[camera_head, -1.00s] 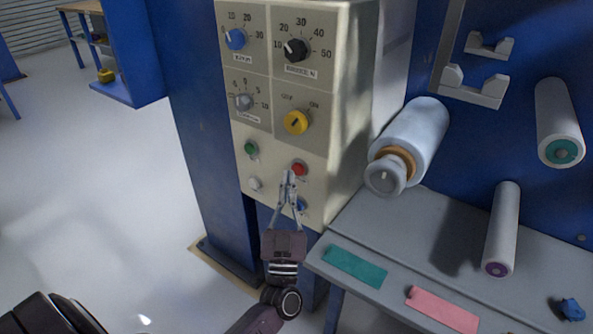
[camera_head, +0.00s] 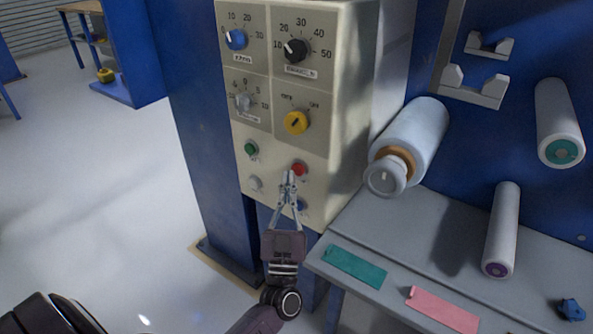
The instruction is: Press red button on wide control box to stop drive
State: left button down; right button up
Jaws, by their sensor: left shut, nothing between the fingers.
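The wide control box (camera_head: 352,120) is cream coloured and fixed to a blue post. Its red button (camera_head: 299,168) is on the lower right of the front panel. My left gripper (camera_head: 289,175) is shut and empty, with its fingertips just below and left of the red button. I cannot tell whether the tips touch the button. A green button (camera_head: 250,148), a white button (camera_head: 255,183) and a partly hidden blue button (camera_head: 301,205) surround the fingers. A yellow selector knob (camera_head: 296,122) sits above the red button. My right gripper is not in view.
A large film roller (camera_head: 417,130) juts out right of the box. Below it, a grey shelf (camera_head: 425,255) bears a teal strip (camera_head: 355,266), a pink strip (camera_head: 442,309) and a white roll (camera_head: 502,230). Open floor (camera_head: 90,210) lies at left.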

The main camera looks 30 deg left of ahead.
pick_arm(q)
jog(key=shift+w, duration=0.15)
jog(key=shift+w, duration=0.25)
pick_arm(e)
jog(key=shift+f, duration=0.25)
pick_arm(q)
jog(key=shift+w, duration=0.45)
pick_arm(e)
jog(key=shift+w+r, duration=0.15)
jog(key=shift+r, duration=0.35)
pick_arm(q)
jog(key=shift+s, duration=0.15)
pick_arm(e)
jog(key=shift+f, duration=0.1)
pick_arm(q)
jog(key=shift+s+p, duration=0.5)
jog(key=shift+s, duration=0.2)
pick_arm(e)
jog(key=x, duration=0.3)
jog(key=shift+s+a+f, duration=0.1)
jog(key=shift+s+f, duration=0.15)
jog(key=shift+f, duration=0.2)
